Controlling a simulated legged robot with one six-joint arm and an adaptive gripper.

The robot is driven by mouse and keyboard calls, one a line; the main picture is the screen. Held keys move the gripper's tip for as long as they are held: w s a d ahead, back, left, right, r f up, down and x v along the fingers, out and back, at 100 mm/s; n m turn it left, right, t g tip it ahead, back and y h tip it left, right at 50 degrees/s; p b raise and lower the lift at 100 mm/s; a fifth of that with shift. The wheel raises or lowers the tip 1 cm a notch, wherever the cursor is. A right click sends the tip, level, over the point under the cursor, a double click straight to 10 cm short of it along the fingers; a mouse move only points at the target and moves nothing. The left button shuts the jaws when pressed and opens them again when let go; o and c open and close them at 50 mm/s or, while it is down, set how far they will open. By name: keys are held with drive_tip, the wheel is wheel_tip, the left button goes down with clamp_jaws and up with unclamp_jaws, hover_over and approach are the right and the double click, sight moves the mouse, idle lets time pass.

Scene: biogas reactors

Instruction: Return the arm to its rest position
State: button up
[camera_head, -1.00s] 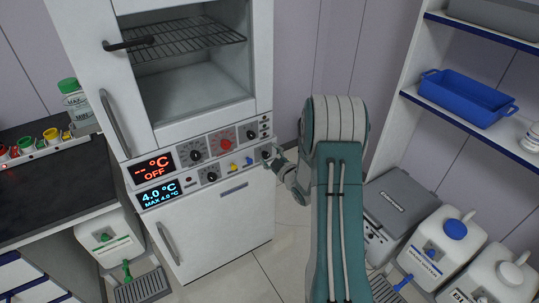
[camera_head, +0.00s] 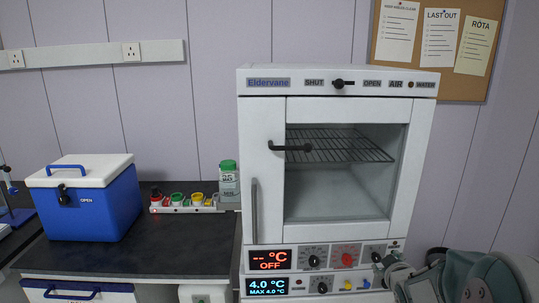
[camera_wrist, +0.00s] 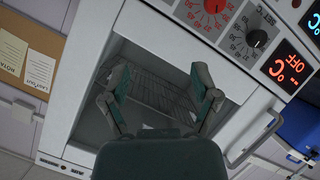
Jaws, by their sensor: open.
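My gripper (camera_wrist: 160,82) is open in the wrist view, with its two green-grey fingers apart and nothing between them. Behind the fingers is the chamber of a white oven-like cabinet with a wire rack (camera_wrist: 150,88); the view is turned over. In the head view part of my arm (camera_head: 480,278) shows at the lower right corner, in front of the cabinet's lower right side. My fingers cannot be made out there. The cabinet (camera_head: 262,160) stands upright, and its chamber shows an empty wire rack (camera_head: 345,147).
A dark worktop (camera_head: 90,255) at left bears a blue cool box (camera_head: 95,210) with a white lid, a rack of coloured caps (camera_head: 180,210) and a green-capped bottle (camera_head: 229,180). A notice board (camera_head: 440,45) hangs at upper right. The cabinet's handle (camera_head: 254,210) sticks out.

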drive_tip(key=s+a+r+m+g, duration=0.2)
drive_tip(key=s+a, duration=0.3)
drive_tip(key=s, duration=0.5)
drive_tip(key=s+a+r+m+g+y, duration=0.1)
drive_tip(key=s+a, duration=0.4)
drive_tip(key=s, duration=0.5)
drive_tip(key=s+a+r+m+g, duration=0.2)
drive_tip(key=s+a+r+g, duration=0.2)
drive_tip(key=s, duration=0.6)
drive_tip(key=shift+s+a+r+m+g+y, duration=0.15)
drive_tip(key=shift+a+r+m+g+y, duration=0.2)
drive_tip(key=shift+a, duration=0.3)
